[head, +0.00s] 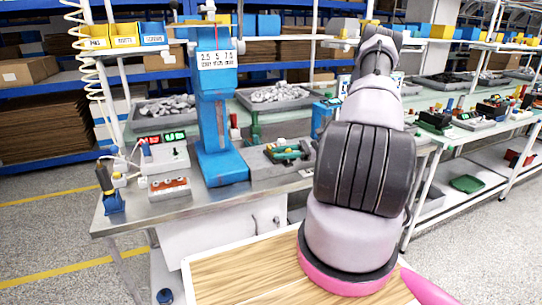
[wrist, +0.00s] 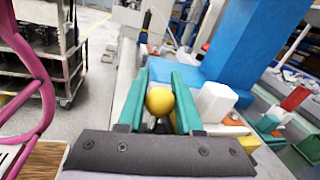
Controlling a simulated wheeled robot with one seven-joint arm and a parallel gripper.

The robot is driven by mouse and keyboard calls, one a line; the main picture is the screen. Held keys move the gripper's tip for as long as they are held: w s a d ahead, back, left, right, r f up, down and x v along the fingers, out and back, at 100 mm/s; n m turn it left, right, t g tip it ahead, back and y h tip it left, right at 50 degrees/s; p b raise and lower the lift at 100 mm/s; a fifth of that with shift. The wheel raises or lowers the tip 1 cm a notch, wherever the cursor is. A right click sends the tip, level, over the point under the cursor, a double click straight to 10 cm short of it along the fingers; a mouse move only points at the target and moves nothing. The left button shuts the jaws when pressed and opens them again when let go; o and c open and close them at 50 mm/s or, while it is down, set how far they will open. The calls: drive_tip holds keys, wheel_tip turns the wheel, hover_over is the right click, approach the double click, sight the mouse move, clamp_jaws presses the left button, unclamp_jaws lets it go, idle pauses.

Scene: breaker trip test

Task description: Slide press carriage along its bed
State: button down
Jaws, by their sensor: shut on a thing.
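In the wrist view my gripper (wrist: 160,80) has its two green fingers closed on a round yellow knob (wrist: 160,101). What the knob is fixed to is mostly hidden below it by the fingers and gripper body. The blue press (head: 218,115) stands upright on the bench in the head view. Its blue column (wrist: 245,45) rises to the right of my fingers in the wrist view. A grey fixture with green parts (head: 287,153) sits right of the press base. I cannot clearly make out the carriage or its bed. My gripper is not clearly visible in the head view.
The grey workbench (head: 190,207) also holds a meter box with lit digits (head: 164,150) left of the press. Parts trays (head: 275,95) stand behind. A white block (wrist: 215,102) is close right of my fingers. A wood-topped surface (head: 240,272) lies in front.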

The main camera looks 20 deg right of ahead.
drive_tip(key=shift+d, duration=0.2)
drive_tip(key=c, duration=0.9)
unclamp_jaws()
drive_tip(key=shift+o, duration=0.2)
drive_tip(key=shift+d, duration=0.1)
drive_tip(key=s+d, duration=0.2)
drive_tip(key=d, duration=0.8)
drive_tip(key=shift+d, duration=0.2)
